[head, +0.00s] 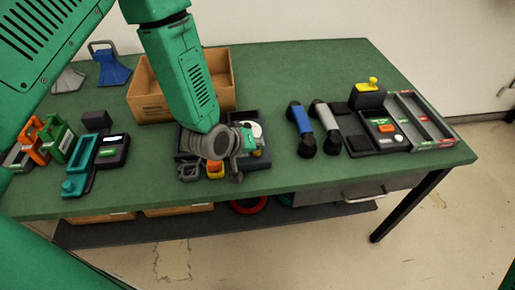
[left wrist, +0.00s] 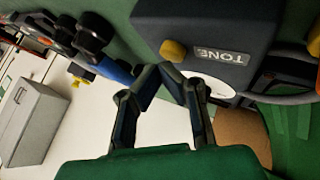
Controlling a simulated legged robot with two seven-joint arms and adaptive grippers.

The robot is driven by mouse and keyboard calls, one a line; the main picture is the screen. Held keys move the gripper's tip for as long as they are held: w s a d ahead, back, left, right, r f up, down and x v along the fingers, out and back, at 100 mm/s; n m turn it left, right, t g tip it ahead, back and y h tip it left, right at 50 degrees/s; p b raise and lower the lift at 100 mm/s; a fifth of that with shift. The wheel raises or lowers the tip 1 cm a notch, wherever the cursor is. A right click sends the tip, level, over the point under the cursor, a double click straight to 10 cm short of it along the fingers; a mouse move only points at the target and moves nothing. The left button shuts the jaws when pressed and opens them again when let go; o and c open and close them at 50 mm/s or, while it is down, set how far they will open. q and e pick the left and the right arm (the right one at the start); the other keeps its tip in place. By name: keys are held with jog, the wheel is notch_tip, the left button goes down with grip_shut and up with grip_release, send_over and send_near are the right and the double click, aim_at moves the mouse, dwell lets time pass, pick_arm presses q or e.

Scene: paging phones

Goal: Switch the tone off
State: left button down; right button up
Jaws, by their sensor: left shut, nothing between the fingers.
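A dark grey tone box (left wrist: 205,22) fills the top of the left wrist view. It carries a yellow knob (left wrist: 173,50), a TONE label (left wrist: 221,57) that reads upside down, and a white dial partly hidden by a finger. My left gripper (left wrist: 170,72) is shut and empty, its fingertips together just below the yellow knob in the picture. I cannot tell whether they touch the box. In the head view my left wrist covers most of the box's place in the middle of the table. My right gripper is not in view.
On the green table (head: 310,70), a cardboard box (head: 152,105) stands behind my left arm. Blue and grey handsets (head: 300,120) and a device with a yellow knob (head: 368,95) are at right. Several phones and holders are at left. The table's back right is clear.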

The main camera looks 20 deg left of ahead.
aim_at(256, 152)
pick_arm(q)
notch_tip(256, 152, up, 6)
jog(key=p, duration=0.5)
jog(key=shift+r, duration=0.15)
dwell(0.5)
